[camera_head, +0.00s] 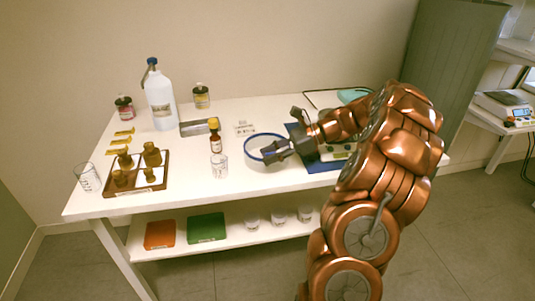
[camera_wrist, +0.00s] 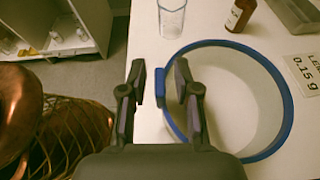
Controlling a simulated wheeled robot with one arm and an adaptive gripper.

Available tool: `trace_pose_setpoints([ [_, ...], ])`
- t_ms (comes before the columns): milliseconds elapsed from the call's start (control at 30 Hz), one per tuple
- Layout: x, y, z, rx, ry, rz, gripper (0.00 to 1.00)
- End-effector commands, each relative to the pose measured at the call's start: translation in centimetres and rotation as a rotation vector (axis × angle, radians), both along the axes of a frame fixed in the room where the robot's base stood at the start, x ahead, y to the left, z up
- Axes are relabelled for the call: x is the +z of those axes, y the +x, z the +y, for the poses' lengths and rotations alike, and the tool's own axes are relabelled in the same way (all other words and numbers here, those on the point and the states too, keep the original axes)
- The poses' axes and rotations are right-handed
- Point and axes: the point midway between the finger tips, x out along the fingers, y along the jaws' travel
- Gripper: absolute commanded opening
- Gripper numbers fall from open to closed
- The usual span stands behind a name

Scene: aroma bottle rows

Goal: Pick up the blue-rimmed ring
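The blue-rimmed ring (camera_head: 249,139) is at the middle of the white table, with my gripper (camera_head: 268,151) at its right side. In the wrist view the ring (camera_wrist: 282,88) shows a wide blue rim around a pale inside, with a small blue tab (camera_wrist: 160,87) on its left edge. My gripper (camera_wrist: 161,84) is open there, with one finger on each side of the tab. A gap shows between the tab and each finger. The right finger reaches over the inside of the rim and hides a little of it. I cannot tell the height of the fingertips above the table.
A clear glass (camera_head: 220,170) and a brown bottle (camera_head: 215,142) stand left of the ring. A label card (camera_head: 243,128) and a metal tray (camera_head: 196,128) lie behind. A blue mat (camera_head: 321,166) with a scale is under my arm. The front table edge is clear.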

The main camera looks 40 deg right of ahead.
Motion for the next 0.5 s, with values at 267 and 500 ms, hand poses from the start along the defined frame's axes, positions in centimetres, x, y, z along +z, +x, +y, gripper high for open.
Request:
trace_pose_setpoints([
  [267, 0.00, -0.01, 0.00, 0.000, 0.000, 0.000, 0.00],
  [500, 0.02, -0.02, -0.01, 0.000, 0.000, 0.000, 0.00],
])
